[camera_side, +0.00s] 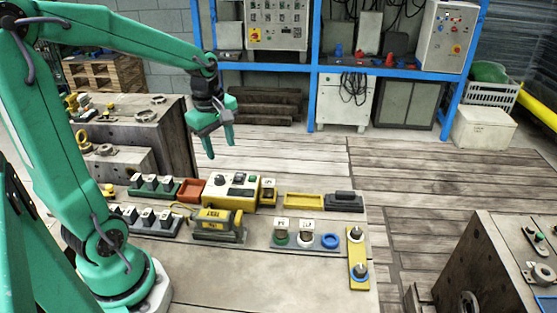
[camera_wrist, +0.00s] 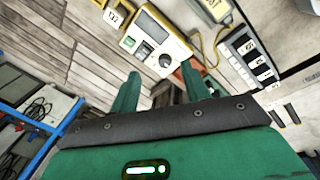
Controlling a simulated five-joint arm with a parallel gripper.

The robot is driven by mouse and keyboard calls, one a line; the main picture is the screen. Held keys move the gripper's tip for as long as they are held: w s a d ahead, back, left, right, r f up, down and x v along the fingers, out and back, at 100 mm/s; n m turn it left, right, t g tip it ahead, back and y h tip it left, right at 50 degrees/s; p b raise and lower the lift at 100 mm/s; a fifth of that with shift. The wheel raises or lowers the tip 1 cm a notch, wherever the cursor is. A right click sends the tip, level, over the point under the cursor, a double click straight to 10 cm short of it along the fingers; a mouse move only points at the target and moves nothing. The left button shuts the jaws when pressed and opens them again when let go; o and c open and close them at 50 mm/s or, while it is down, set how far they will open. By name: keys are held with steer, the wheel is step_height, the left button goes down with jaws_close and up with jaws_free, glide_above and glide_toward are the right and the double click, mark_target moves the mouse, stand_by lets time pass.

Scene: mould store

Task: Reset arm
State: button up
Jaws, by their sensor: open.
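My green arm rises from its base at the left of the bench in the side view. My gripper (camera_side: 220,146) hangs in the air above and behind the bench, fingers pointing down. Its two green fingers are apart with nothing between them. In the wrist view my gripper (camera_wrist: 160,90) also shows open and empty.
The bench (camera_side: 270,285) also holds a yellow-and-grey device (camera_side: 216,224), an orange tray (camera_side: 191,190), a yellow tray (camera_side: 304,200), a blue ring (camera_side: 330,241) and a yellow plate (camera_side: 358,258) with two knobs. A blue rack (camera_side: 314,72) stands behind. The bench front is clear.

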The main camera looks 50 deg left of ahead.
steer(key=s+d+r+m+t, duration=0.4)
steer(key=d+m, duration=0.7)
steer(key=m, duration=0.8)
steer(key=shift+s+d+r+m+h, duration=0.25)
steer(key=shift+s+r, duration=0.75)
steer(key=shift+s, duration=1.4)
